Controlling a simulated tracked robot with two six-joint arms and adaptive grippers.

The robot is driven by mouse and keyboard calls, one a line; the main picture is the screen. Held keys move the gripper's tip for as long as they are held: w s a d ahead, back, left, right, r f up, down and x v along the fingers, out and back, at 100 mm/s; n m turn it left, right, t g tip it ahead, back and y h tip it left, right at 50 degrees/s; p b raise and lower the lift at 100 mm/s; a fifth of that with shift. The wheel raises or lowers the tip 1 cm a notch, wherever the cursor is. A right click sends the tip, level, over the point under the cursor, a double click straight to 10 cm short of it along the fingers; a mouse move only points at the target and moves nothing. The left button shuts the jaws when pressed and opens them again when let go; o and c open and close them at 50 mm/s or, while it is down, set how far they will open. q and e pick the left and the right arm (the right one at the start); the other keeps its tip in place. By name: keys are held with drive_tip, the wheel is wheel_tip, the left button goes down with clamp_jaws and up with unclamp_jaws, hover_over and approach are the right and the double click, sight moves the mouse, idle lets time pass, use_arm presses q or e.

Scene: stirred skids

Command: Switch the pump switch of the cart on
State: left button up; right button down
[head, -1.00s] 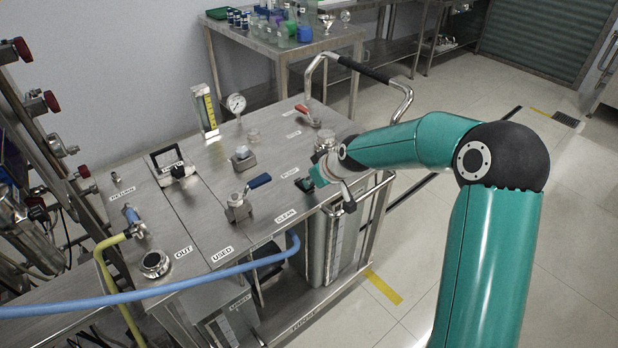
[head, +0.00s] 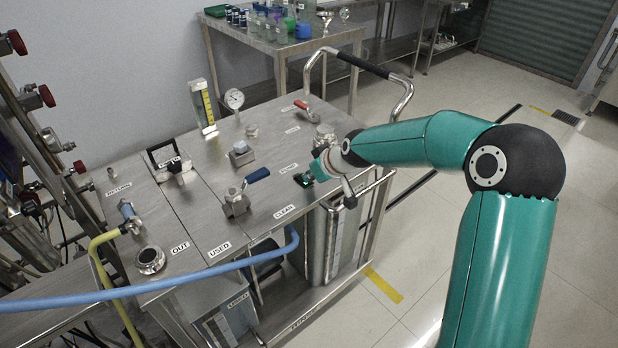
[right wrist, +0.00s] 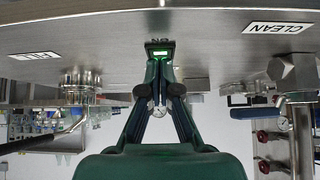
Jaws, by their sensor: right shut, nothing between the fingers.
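The cart (head: 205,195) is a steel table with labelled fittings on its top. My left gripper is not in view.
A blue-handled valve (head: 237,202) stands left of the switch. A capped steel port (head: 324,137) and a red-handled valve (head: 308,109) are behind it. A blue hose (head: 190,283) crosses the cart's front. Open floor lies to the right.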

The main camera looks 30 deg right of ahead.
drive_tip(key=shift+r, duration=0.45)
drive_tip(key=shift+r+p, duration=0.45)
wheel_tip(320, 180, up, 3)
drive_tip(key=shift+s+f+p, duration=0.1)
drive_tip(key=shift+p, duration=0.75)
drive_tip(key=s+f+b+v, duration=0.1)
drive_tip(key=v, duration=0.9)
drive_tip(key=shift+s+d+f, duration=0.15)
drive_tip(key=shift+s+d, duration=0.05)
drive_tip(key=shift+s, duration=0.2)
